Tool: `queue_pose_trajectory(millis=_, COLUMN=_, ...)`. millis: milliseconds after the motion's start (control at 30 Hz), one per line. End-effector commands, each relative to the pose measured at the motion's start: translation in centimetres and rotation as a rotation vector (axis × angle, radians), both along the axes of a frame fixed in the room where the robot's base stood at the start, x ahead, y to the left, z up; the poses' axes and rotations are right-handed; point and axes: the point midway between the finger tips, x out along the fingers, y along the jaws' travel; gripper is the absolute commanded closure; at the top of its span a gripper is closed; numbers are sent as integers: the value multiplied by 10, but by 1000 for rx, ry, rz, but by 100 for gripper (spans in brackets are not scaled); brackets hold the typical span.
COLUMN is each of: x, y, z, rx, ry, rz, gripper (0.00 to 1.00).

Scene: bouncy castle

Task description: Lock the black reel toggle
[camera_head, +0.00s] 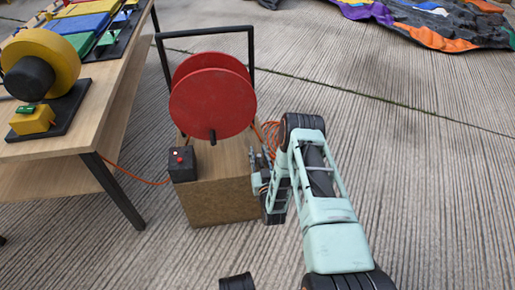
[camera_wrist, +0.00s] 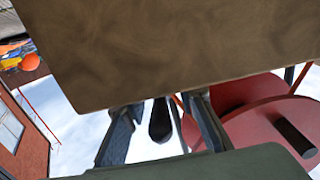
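The red reel (camera_head: 212,100) stands in a black frame on a wooden box (camera_head: 215,190), with a black crank peg (camera_head: 212,136) on its near face. My gripper (camera_head: 256,160) is at the right side of the box. In the wrist view the gripper (camera_wrist: 162,108) is open, its two fingers apart. A black rounded lever (camera_wrist: 160,122), which looks like the toggle, shows between them, with gaps on both sides. I cannot tell how far it is turned. The head view does not show it clearly. The reel (camera_wrist: 255,110) and its peg (camera_wrist: 295,137) are at right in the wrist view.
A small black box with a red button (camera_head: 182,164) sits at the wooden box's left, with an orange cable. A wooden table (camera_head: 105,120) with a yellow wheel (camera_head: 45,60) is further left. Coloured fabric (camera_head: 430,22) lies at the back right. Floor at right is clear.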

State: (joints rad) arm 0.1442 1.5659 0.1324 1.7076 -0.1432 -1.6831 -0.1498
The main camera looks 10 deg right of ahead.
Motion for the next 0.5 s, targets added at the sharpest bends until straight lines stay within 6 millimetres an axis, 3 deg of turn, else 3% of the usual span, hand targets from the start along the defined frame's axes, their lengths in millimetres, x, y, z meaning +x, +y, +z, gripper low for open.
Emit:
queue_pose_trajectory(millis=367, x=-1, y=0, z=0, rx=0, ry=0, rz=0, gripper=74)
queue_pose_trajectory(millis=500, x=-1, y=0, z=0, rx=0, ry=0, rz=0, gripper=88)
